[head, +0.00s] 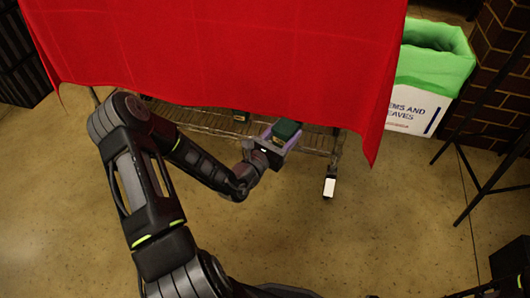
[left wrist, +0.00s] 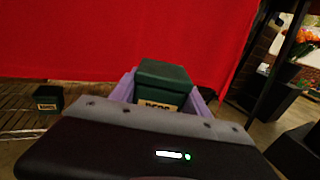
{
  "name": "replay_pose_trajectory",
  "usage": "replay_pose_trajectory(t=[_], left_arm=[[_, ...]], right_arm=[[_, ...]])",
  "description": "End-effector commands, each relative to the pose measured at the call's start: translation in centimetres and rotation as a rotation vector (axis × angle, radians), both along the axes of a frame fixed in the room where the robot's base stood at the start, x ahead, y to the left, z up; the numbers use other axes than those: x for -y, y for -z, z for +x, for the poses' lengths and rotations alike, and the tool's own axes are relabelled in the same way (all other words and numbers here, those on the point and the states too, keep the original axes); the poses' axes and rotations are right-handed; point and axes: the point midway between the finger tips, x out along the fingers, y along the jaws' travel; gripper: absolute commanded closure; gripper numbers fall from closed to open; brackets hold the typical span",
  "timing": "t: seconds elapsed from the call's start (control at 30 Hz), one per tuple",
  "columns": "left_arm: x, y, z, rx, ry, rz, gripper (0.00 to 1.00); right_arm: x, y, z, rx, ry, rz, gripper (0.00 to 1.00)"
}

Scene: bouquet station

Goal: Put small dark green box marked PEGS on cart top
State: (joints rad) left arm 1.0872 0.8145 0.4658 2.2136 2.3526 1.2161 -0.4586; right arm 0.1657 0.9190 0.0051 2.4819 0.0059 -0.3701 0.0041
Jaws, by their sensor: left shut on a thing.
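A small dark green box (head: 286,130) is held between the lavender fingers of my left gripper (head: 280,136), in front of a slatted low shelf. In the left wrist view the box (left wrist: 163,76) sits between the fingers, with a pale label partly hidden by the gripper body; its lettering is only partly readable. A red cloth (head: 220,50) hangs over the frame with the shelf, apparently the cart, and hides its top surface. My right gripper is not in view.
A second dark box with a pale label (left wrist: 48,98) stands on the slatted shelf (head: 205,122). A white bin with a green liner (head: 418,100) stands at the right, near black stand legs (head: 490,135). The concrete floor in front is mostly clear.

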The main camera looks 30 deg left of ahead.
Motion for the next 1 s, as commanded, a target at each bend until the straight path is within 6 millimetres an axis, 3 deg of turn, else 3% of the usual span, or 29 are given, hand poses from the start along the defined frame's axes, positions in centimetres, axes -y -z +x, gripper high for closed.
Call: replay_pose_trajectory(t=[0.03, 0.2, 0.3, 0.4, 0.53, 1.0], left_arm=[[1.8, -3.2, 0.9, 0.013, 0.046, 0.012, 0.91], [8.0, -11.7, 2.0, 0.008, 0.175, 0.014, 0.91], [10.9, -15.1, 1.9, 0.003, 0.227, 0.015, 0.91], [12.7, -17.3, 1.7, -0.001, 0.258, 0.012, 0.91], [13.7, -18.4, 1.6, -0.005, 0.274, 0.01, 0.91], [13.8, -18.5, 1.6, -0.005, 0.275, 0.009, 0.91]], right_arm=[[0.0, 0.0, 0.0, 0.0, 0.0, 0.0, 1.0], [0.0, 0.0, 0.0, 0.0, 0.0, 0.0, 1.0], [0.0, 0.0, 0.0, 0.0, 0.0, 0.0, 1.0], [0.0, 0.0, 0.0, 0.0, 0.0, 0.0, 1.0], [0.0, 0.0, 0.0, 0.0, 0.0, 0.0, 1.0], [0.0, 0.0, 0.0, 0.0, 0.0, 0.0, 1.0]])
